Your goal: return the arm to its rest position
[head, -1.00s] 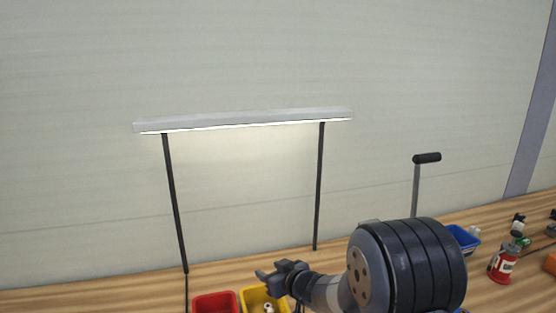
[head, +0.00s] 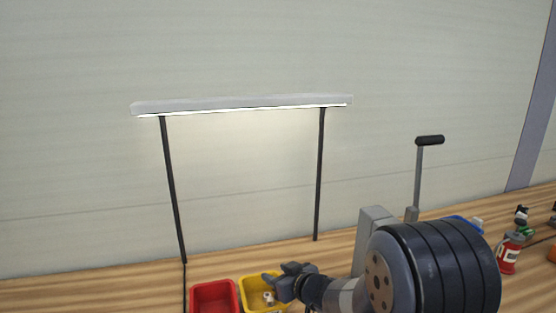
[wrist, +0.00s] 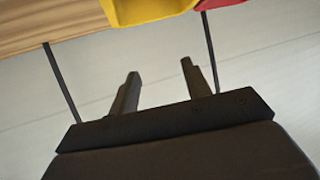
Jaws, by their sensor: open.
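My gripper (head: 283,280) is at the lower middle of the head view, in front of the yellow bin. In the wrist view its two fingers (wrist: 160,85) stand apart with nothing between them. My dark arm joint fills the lower right of the head view and hides part of the bench.
A red bin (head: 214,298) and a yellow bin (head: 252,286) with small parts stand on the wooden bench (head: 120,285). A lamp (head: 245,105) on two black posts rises behind. A lever with a black handle (head: 430,140), a blue bin (head: 462,222) and a red bottle (head: 509,255) are on the right.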

